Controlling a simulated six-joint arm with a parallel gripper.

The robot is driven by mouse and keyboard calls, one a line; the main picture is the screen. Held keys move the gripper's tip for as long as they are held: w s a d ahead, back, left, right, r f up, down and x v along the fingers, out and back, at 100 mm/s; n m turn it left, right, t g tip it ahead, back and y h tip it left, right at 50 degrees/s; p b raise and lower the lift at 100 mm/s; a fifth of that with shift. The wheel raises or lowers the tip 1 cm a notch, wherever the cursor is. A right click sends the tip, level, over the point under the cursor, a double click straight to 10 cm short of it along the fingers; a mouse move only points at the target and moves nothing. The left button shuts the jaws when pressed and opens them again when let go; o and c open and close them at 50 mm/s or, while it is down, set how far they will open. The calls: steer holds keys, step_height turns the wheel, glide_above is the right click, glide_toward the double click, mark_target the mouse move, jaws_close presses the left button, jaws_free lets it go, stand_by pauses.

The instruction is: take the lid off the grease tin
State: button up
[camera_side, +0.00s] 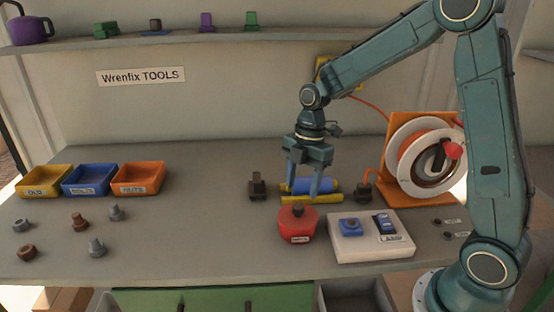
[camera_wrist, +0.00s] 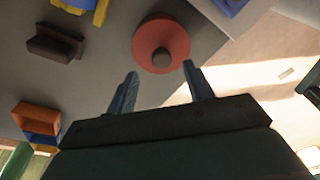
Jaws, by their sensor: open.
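The grease tin (camera_side: 297,229) is a round red tin with a label on its front, standing on the bench in the side view. Its lid (camera_side: 298,211) is red with a dark knob on top and sits on the tin. In the wrist view the red lid (camera_wrist: 161,43) shows from above with its grey knob (camera_wrist: 162,58). My gripper (camera_side: 303,192) is open and empty, fingers pointing down, above and slightly behind the tin. In the wrist view my gripper (camera_wrist: 162,80) has its two fingers apart, with the knob just beyond the gap between the tips.
A white switch box (camera_side: 345,249) marked LAMP stands close right of the tin. A blue and yellow item (camera_side: 325,185) lies behind it, with dark blocks (camera_side: 258,187) either side. Yellow, blue and orange bins (camera_side: 138,178) stand at left, near loose bolts and nuts (camera_side: 96,247).

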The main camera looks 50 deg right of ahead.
mark_target(299, 205)
steer(key=shift+a+f, duration=0.1)
steer(key=shift+f, duration=0.5)
steer(key=shift+s+a+f, duration=0.1)
steer(key=shift+a+f, duration=0.1)
steer(key=shift+f, duration=0.65)
steer(key=shift+w+a+f, duration=0.1)
steer(key=shift+a+f, duration=0.05)
steer(key=shift+f, duration=0.65)
steer(key=shift+s+a+f, duration=0.1)
steer(key=shift+a+f, duration=0.1)
steer(key=shift+f, duration=0.65)
steer(key=shift+c, duration=0.4)
steer(key=c, duration=0.9)
